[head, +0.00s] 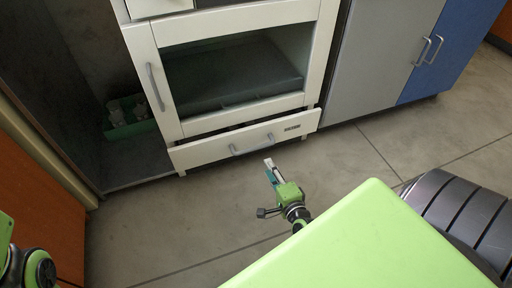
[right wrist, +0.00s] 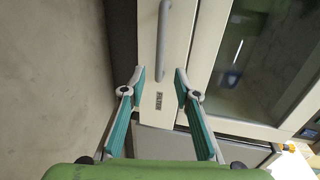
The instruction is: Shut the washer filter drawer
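The filter drawer (head: 205,152) is the low white front below the washer's glass door (head: 235,75). It stands a little out, with a dark gap above its top edge. Its grey bar handle (head: 252,145) faces me. My right gripper (head: 269,165) is in front of the drawer, near the handle. In the right wrist view the gripper (right wrist: 159,75) is open and empty, its two fingers apart before the drawer front (right wrist: 175,60), with the handle (right wrist: 162,45) and a small label (right wrist: 158,100) between and beyond them. Whether a fingertip touches the front I cannot tell. My left gripper is out of view.
A grey cabinet (head: 385,60) and a blue cabinet (head: 455,45) stand to the right. At left is a dark open bay with a green rack (head: 130,125) holding containers, beside an orange panel (head: 45,220). The grey floor (head: 180,225) before the drawer is clear.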

